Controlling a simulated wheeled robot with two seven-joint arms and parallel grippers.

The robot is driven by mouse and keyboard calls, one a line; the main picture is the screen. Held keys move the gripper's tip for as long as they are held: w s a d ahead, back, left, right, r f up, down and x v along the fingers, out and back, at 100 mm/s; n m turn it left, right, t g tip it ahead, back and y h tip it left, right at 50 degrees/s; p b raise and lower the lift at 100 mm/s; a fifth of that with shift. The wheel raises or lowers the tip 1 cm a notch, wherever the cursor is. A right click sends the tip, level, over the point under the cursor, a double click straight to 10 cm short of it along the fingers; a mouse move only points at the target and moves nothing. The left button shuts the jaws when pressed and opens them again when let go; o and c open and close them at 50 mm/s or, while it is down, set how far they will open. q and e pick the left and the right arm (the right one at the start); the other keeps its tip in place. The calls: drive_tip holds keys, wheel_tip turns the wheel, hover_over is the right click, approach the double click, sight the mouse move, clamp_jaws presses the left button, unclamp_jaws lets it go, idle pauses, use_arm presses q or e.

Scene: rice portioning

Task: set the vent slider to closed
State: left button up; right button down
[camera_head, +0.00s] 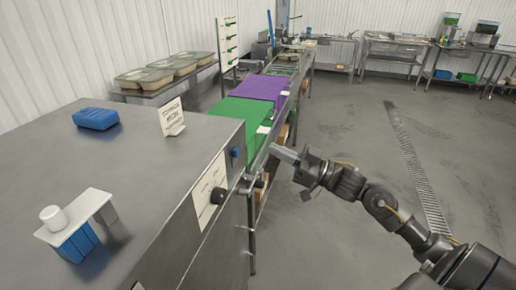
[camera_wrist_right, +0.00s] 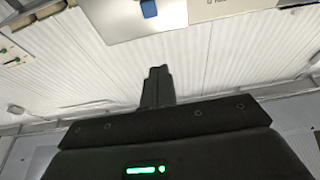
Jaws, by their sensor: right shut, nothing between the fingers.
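A small blue piece (camera_head: 235,152), which looks like the vent slider, sits on the side face of the steel cabinet (camera_head: 150,165), near its far corner. In the right wrist view a blue piece (camera_wrist_right: 149,8) shows at the top edge, on a steel face; its setting cannot be read. My right gripper (camera_head: 276,150) is to the right of the cabinet, apart from the blue piece, pointing left. Its fingers (camera_wrist_right: 157,75) are together and empty. My left gripper is in neither view.
A pale labelled panel (camera_head: 209,188) and a dark knob (camera_head: 218,195) are on the cabinet's side. A conveyor with a green sheet (camera_head: 215,113) and a purple sheet (camera_head: 258,87) runs behind it. A blue block (camera_head: 96,118) lies on top. Open floor is at right.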

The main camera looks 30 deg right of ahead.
wheel_tip(320, 180, up, 4)
drive_tip(key=p, duration=0.5)
hover_over(234, 163)
drive_tip(key=s+d, duration=0.3)
drive_tip(key=f, duration=0.3)
drive_tip(key=shift+w+a+f+p, duration=0.25)
drive_tip(key=shift+a+f+p, duration=0.05)
drive_tip(key=shift+f, duration=0.6)
wheel_tip(234, 163, down, 7)
drive_tip(key=b, duration=0.4)
drive_tip(key=shift+s+r, duration=0.1)
